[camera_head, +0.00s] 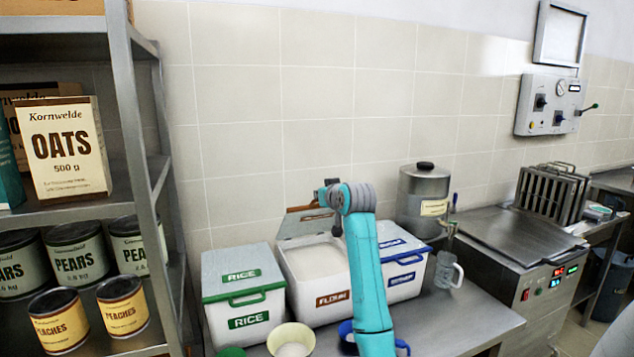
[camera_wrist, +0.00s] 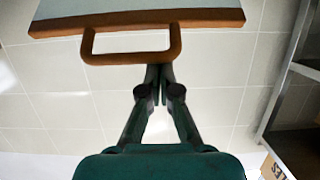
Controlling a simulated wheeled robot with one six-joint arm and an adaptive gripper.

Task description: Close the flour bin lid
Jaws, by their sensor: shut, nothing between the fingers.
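The flour bin (camera_head: 300,292) is a white box with a brown FLOUR label, standing between two other bins. Its top is open and pale flour (camera_head: 316,260) shows inside. Its lid (camera_head: 303,226) stands raised at the back, tilted up near the wall. In the wrist view the lid (camera_wrist: 140,18) shows at the top with its brown edge and brown loop handle (camera_wrist: 131,58). My gripper (camera_wrist: 159,72) is shut and empty, its fingertips together at the handle's bar; I cannot tell whether they touch it. In the head view my arm hides part of the flour bin's right side.
The green-labelled RICE bin (camera_head: 243,291) stands left and a blue-labelled bin (camera_head: 404,278) right, both closed. A bowl (camera_head: 292,341) is in front. A metal urn (camera_head: 423,200) and a glass mug (camera_head: 449,275) stand right. A metal shelf (camera_head: 143,160) is at left.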

